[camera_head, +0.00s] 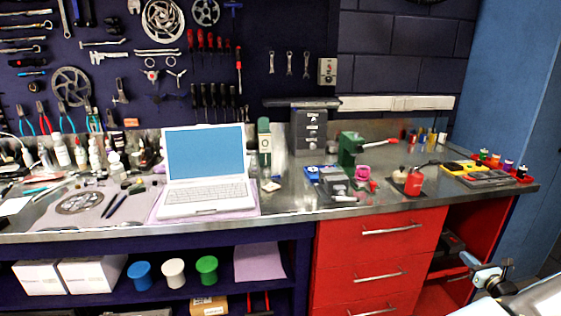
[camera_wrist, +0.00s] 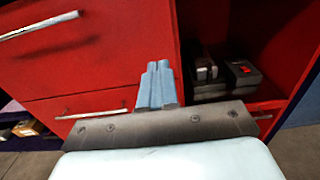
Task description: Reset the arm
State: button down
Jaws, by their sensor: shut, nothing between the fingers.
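My gripper (camera_wrist: 157,68) shows in the wrist view with its blue-grey fingers together and nothing between them. It points at the red drawer cabinet (camera_wrist: 95,55), near the edge between the drawers and the open compartment on the right. In the head view part of my arm shows at the lower right, in front of the red cabinet (camera_head: 375,255) and its open shelf. The fingertips are too small there to make out clearly.
A metal workbench (camera_head: 300,205) holds a white laptop (camera_head: 205,170), a green vise (camera_head: 348,150) and many small tools. A dark device (camera_wrist: 225,75) lies in the open compartment. A blue cabinet (camera_head: 515,110) stands at the right. Some floor shows at the lower right.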

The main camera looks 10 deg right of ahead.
jog(key=w+a+r+n+g+y, duration=0.35)
jog(key=a+r+n, duration=0.4)
jog(key=a, duration=0.45)
jog(key=w+a+r+n+g+y, duration=0.3)
jog(key=a+r+n+g, duration=0.25)
jog(key=a+r, duration=0.5)
jog(key=w+a+r+n+g+y, duration=0.35)
jog(key=a+r+n, duration=0.35)
jog(key=a, duration=0.6)
jog(key=s+a+r+n+g+h, duration=0.25)
jog(key=s+a+r+n, duration=0.2)
jog(key=a, duration=0.25)
jog(key=s+a+r+n+g+h, duration=0.1)
jog(key=s+a+r+n+h, duration=0.3)
jog(key=a, duration=0.4)
jog(key=s+a+r+n+t+h, duration=0.1)
jog(key=s+a+r+n, duration=0.2)
jog(key=s, duration=0.4)
jog(key=s+a+r+n+t+h, duration=0.2)
jog(key=s+r+n, duration=0.3)
jog(key=s, duration=0.3)
jog(key=shift+s+a+r+t, duration=0.15)
jog(key=shift+a+r+t, duration=0.15)
jog(key=shift+a+r, duration=0.15)
